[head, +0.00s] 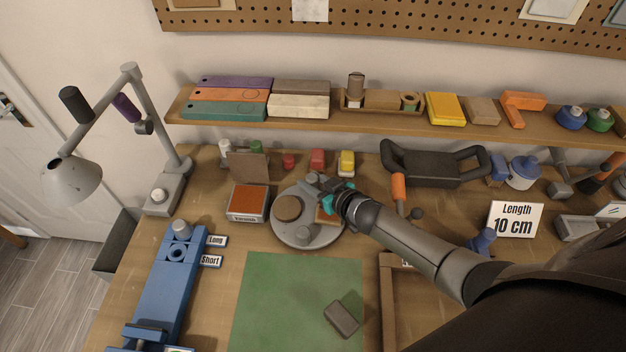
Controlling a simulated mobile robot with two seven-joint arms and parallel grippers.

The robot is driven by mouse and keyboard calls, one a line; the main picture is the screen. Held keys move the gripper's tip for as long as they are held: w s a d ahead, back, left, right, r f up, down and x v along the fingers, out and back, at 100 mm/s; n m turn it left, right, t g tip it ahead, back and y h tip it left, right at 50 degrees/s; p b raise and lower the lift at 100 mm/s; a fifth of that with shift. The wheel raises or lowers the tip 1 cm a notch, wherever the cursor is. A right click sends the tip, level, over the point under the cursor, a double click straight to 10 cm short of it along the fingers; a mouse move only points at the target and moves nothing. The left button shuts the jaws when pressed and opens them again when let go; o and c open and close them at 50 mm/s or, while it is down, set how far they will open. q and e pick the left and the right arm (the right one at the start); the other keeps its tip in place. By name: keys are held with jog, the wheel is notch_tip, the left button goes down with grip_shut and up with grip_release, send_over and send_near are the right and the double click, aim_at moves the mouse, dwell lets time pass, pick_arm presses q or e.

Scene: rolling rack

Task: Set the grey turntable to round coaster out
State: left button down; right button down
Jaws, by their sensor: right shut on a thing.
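The grey turntable (284,232) is a round disc on the workbench, behind the green mat. A round brown coaster (288,208) lies on its left part. A squarish tan piece (325,216) lies on its right part, partly hidden by my gripper. A grey knob (304,232) stands near its front edge. My right gripper (320,188) reaches in from the right over the far right part of the disc. It is shut on a small grey part at the turntable's far side, mostly covered by the fingers. My left gripper is not in view.
An open box with an orange-brown top (248,201) stands close to the turntable's left. Red (318,159) and yellow (347,163) blocks stand behind it. A black two-handled object (435,166) and orange-handled tool (398,187) are to the right. The green mat (275,300) is mostly clear.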

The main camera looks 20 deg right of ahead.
jog(key=shift+w+r, duration=0.1)
jog(key=shift+r, duration=0.05)
jog(key=c, duration=0.5)
grip_release()
jog(key=p+v, duration=0.2)
jog(key=v, duration=1.3)
